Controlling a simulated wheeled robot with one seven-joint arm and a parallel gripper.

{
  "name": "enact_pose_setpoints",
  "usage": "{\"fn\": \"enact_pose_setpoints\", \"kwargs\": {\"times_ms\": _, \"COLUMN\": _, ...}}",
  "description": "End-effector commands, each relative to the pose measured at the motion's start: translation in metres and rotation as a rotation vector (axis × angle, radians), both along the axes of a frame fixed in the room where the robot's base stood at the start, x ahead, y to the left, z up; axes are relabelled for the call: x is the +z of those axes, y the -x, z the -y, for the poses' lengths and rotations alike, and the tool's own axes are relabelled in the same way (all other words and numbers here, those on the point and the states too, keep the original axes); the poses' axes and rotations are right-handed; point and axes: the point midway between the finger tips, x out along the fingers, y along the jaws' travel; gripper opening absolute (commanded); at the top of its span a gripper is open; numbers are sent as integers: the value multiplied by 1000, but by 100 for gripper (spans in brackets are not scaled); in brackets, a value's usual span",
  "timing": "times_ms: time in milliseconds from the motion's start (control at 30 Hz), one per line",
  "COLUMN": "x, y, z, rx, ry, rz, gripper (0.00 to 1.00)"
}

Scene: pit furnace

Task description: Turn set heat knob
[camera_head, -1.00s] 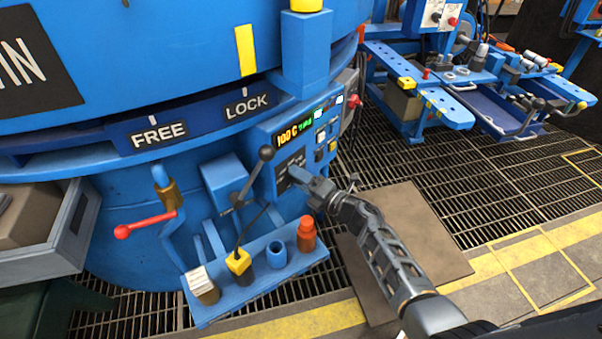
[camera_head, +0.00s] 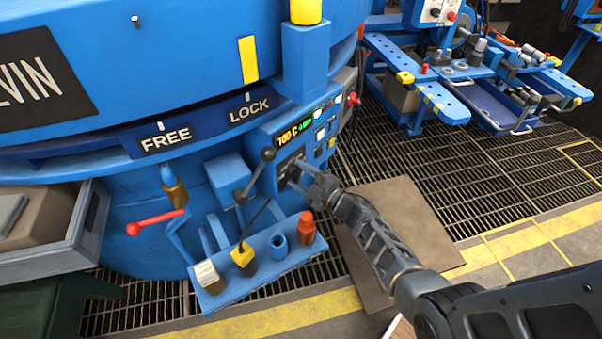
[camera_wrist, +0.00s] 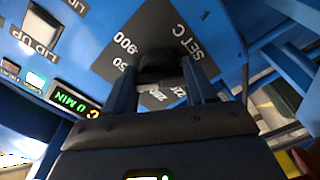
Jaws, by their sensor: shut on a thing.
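The set heat knob (camera_wrist: 158,66) is a dark round knob on a black dial plate (camera_wrist: 120,42) marked "SET C" in the wrist view, with numbers such as 900 around it. My gripper (camera_wrist: 161,72) reaches in square to the plate, with one blue finger on each side of the knob, shut on it. In the head view my gripper (camera_head: 299,174) is at the blue control panel (camera_head: 268,140), under the lit display (camera_head: 294,132) that reads "100 C". There the fingers and wrist hide most of the knob.
Left of my gripper a black ball-topped lever (camera_head: 267,155) stands close. Below is a blue shelf (camera_head: 265,262) with several holders and an orange-capped item (camera_head: 306,228). A red-handled lever (camera_head: 155,222) is further left. Floor grating (camera_head: 470,175) lies open to the right.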

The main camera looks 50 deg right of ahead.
Motion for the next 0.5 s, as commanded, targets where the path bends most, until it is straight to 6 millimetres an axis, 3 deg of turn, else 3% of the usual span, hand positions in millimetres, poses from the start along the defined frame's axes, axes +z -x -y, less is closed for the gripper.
{"fn": "enact_pose_setpoints", "kwargs": {"times_ms": 500, "x": -1, "y": 1, "z": 0, "rx": -2, "ry": -138, "rz": 1, "gripper": 25}}
